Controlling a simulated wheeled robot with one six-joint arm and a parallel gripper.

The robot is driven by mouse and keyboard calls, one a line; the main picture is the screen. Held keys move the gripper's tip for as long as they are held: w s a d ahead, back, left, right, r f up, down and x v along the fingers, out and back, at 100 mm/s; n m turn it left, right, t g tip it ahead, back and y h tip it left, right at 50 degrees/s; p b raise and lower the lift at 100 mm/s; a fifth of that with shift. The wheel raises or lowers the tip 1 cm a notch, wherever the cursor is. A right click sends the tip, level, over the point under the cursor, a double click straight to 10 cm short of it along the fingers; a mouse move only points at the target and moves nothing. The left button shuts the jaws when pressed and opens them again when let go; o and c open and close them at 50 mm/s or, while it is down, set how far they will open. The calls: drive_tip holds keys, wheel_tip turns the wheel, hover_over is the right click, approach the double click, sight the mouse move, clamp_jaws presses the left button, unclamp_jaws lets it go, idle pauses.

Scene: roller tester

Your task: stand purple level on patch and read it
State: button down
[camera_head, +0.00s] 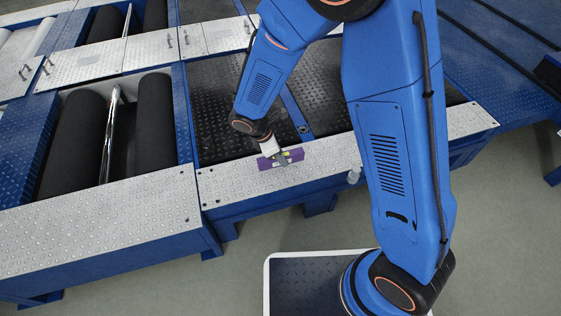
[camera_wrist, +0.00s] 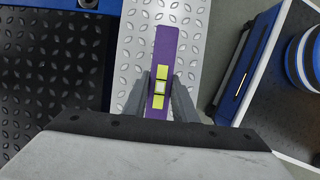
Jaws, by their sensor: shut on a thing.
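The purple level (camera_head: 295,156) is a purple bar at the light metal plate of the tester in the head view. It also shows in the wrist view (camera_wrist: 168,50), running lengthwise, with yellow-green vial parts on both sides of a pale square at its middle. My gripper (camera_head: 281,158) is shut on the level near its middle, with one grey finger on each side in the wrist view (camera_wrist: 160,92). I cannot tell whether the level touches the plate. No marked patch can be made out in either view, and the vial is too small to read.
The studded metal plate (camera_head: 225,186) runs along the tester's front edge. Dark rollers (camera_head: 74,140) lie at the left and black tread plates (camera_head: 215,95) behind. Grey floor lies in front.

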drive_tip(key=shift+f, duration=1.5)
drive_tip(key=shift+f, duration=0.1)
drive_tip(key=c, duration=1.4)
unclamp_jaws()
drive_tip(key=shift+c, duration=0.2)
drive_tip(key=v, duration=1.2)
